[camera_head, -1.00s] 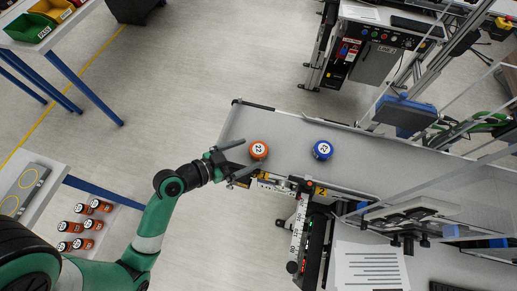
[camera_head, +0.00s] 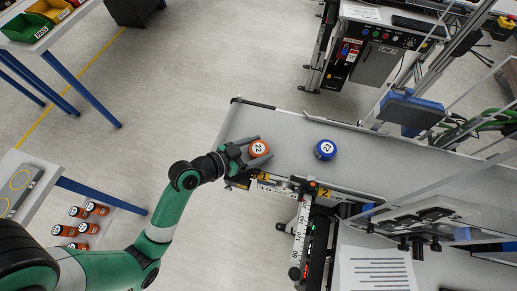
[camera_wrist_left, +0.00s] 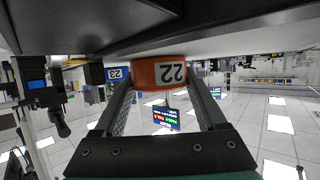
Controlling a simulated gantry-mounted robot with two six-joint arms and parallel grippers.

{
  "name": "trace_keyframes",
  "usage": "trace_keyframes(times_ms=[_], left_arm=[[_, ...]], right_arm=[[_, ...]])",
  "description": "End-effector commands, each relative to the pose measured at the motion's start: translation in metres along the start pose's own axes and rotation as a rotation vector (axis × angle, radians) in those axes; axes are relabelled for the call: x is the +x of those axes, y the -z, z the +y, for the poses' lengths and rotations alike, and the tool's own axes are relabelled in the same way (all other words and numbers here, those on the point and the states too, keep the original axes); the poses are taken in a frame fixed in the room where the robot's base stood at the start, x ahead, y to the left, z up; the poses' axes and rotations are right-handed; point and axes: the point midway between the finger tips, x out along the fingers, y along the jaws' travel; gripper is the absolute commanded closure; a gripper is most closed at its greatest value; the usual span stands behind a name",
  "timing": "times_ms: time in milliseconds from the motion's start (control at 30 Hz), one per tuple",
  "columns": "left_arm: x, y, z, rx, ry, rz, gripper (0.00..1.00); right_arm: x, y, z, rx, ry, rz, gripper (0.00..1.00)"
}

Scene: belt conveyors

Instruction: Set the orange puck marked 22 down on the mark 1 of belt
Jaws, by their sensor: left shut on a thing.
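The orange puck marked 22 (camera_head: 259,148) sits at the near-left end of the grey belt (camera_head: 290,130), label up. My left gripper (camera_head: 258,150) has its fingers on both sides of it and is shut on it. In the left wrist view the orange puck (camera_wrist_left: 158,73) shows between the two fingers (camera_wrist_left: 160,85), against the belt surface. A yellow tag (camera_head: 263,177), partly covered and hard to read, is on the belt's front edge near the gripper. A yellow tag marked 2 (camera_head: 325,193) is farther right. My right gripper is not in view.
A blue puck (camera_head: 325,149) stands on the belt to the right; its label reads 23 in the left wrist view (camera_wrist_left: 118,75). A scale-marked device (camera_head: 300,230) juts from the front edge. Clear panels (camera_head: 440,185) stand over the belt's right part. Belt between the pucks is clear.

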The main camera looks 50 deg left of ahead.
Motion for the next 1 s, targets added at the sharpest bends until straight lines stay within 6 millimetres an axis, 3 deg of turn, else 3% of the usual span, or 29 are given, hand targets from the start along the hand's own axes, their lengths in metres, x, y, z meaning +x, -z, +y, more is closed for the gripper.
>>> trace_keyframes(times_ms=[33,200,467,733,967,1000], left_arm=[[0.000,0.000,0.000,0.000,0.000,0.000,0.65],[0.000,0.000,0.000,0.000,0.000,0.000,0.94],[-0.002,0.004,0.000,0.000,0.000,0.000,0.94],[-0.015,0.037,0.000,0.000,0.000,0.001,0.94],[-0.063,0.085,0.046,0.005,-0.007,0.001,0.94],[-0.069,0.082,0.058,0.005,-0.011,-0.002,0.94]], right_arm=[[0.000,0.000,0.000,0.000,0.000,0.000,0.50],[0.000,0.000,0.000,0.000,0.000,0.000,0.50],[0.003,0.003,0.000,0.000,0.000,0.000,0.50],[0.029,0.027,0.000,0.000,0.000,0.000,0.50],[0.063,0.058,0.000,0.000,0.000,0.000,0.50],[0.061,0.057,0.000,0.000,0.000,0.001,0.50]])
